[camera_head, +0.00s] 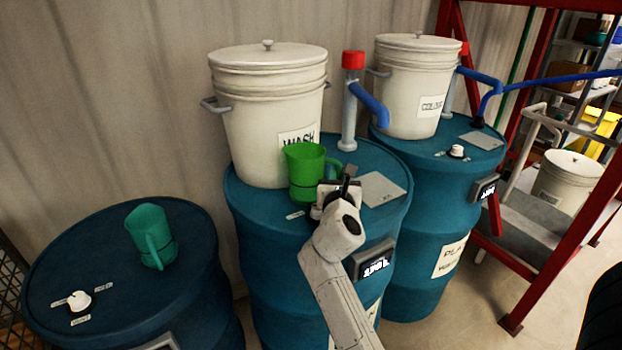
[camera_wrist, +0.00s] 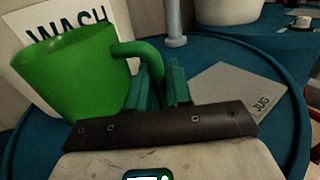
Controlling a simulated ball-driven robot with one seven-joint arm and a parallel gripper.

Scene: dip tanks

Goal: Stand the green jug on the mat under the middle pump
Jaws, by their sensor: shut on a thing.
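The bright green jug (camera_head: 303,168) is at the middle blue drum, in front of the white WASH bucket. It also shows at the left of the wrist view (camera_wrist: 70,75). My gripper (camera_head: 338,183) is shut on the jug's handle, with both fingers around it in the wrist view (camera_wrist: 158,88). The jug looks about upright; I cannot tell whether its base touches the drum. The grey mat (camera_head: 384,190), marked JUG in the wrist view (camera_wrist: 232,92), lies right of the jug. The middle pump (camera_head: 349,105) is a grey post with a red cap and blue spout.
A darker teal-green jug (camera_head: 148,232) stands on the left drum (camera_head: 70,250) near a white knob (camera_head: 79,300). The WASH bucket (camera_head: 262,110) stands close behind the held jug. The right drum (camera_head: 440,165) carries another bucket (camera_head: 412,90) and pump. A red rack (camera_head: 560,260) stands at right.

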